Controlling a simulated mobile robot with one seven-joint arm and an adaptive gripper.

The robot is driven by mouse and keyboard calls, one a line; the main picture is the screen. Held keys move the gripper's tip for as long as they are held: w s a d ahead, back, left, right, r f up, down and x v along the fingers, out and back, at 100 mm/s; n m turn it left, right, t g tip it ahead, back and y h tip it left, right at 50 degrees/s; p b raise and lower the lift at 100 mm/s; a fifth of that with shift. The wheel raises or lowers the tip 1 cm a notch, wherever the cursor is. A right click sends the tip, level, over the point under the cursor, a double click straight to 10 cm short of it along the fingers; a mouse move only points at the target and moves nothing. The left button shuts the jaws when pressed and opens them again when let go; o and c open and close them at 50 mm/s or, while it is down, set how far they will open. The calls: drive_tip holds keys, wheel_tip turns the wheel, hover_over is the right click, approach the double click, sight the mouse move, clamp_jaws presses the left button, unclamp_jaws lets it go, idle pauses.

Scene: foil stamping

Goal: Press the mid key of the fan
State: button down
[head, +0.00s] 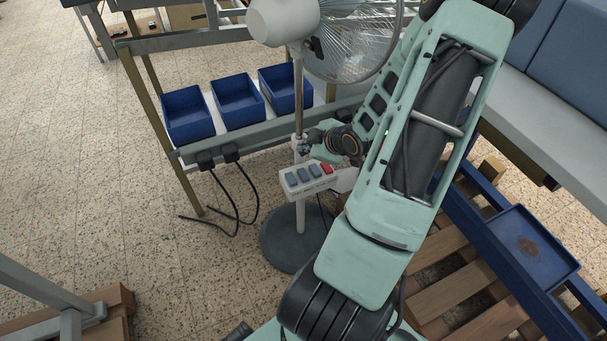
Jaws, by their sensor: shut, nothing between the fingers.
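The white pedestal fan (270,21) stands upright, its wire cage facing right. Its white key panel (309,187) is on the pole below. The panel carries three grey-blue keys, the middle one (303,175) among them, and a red key (327,168) at the right end. I see no labels on the keys. My gripper (304,147) is shut and empty, beside the pole and above the panel in the picture. It looks apart from the keys, but its exact height over them cannot be told.
A bench with blue bins (237,100) stands behind the fan, with black cables (231,200) hanging to the floor. The fan's round dark base (285,245) is on the tiled floor. Wooden pallets (450,290) and a blue tray (524,250) are at right.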

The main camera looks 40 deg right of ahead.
sight(304, 175)
drive_tip(key=shift+f, duration=0.1)
wheel_tip(304, 175, down, 9)
drive_tip(key=b, duration=0.8)
idle(1.3)
drive_tip(key=shift+f+b, duration=0.25)
drive_tip(key=shift+b, duration=0.15)
drive_tip(key=shift+f+b, duration=0.35)
drive_tip(key=shift+f, duration=0.1)
idle(0.4)
idle(0.3)
drive_tip(key=shift+r+p, duration=0.9)
